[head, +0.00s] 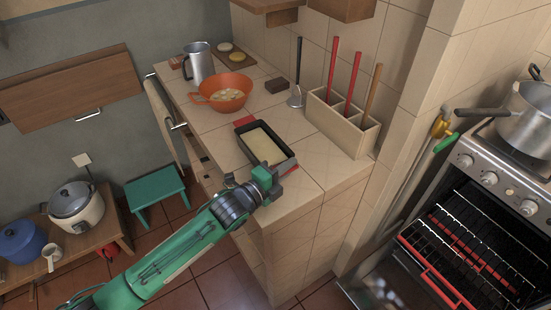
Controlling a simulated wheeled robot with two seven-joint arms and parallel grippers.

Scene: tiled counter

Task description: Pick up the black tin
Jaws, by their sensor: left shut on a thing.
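The black tin (277,144) is a rectangular pan with a pale yellow filling, near the front of the tiled counter. Its far end has a red part, and it looks tilted or set at an angle to the counter edge. My left gripper (283,169) is at the tin's near end, shut on its rim. The fingertips are partly hidden behind the wrist. I cannot tell whether the tin is clear of the counter. My right gripper is not in view.
An orange bowl (225,92) and a metal jug (199,63) stand farther back. A wooden utensil holder (341,124) with long-handled tools is close to the tin's right. A dark brown block (276,86) lies behind. The open oven (470,245) is at right.

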